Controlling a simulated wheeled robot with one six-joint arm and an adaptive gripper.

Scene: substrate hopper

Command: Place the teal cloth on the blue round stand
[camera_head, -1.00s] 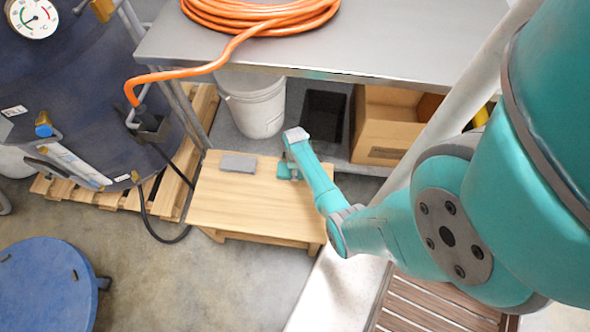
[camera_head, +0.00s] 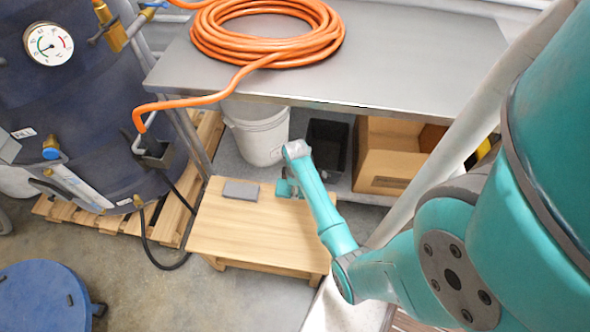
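A small teal patch (camera_head: 285,188), which looks like the teal cloth, shows at the far right part of the low wooden table, right beside my gripper (camera_head: 290,184). My arm link is also teal and covers part of this spot. The gripper's fingers are small and mostly hidden, so I cannot tell whether they are open or shut on the cloth, nor whether the cloth touches the table. The blue round stand (camera_head: 42,298) is on the floor at the lower left, cut off by the picture's edge. Its visible top has only small dark fittings.
A grey block (camera_head: 241,191) lies on the wooden table (camera_head: 235,230). A metal bench (camera_head: 400,60) with a coiled orange hose (camera_head: 265,45) overhangs behind. A dark blue tank (camera_head: 90,110) stands on a pallet at left. Bare floor separates table and stand.

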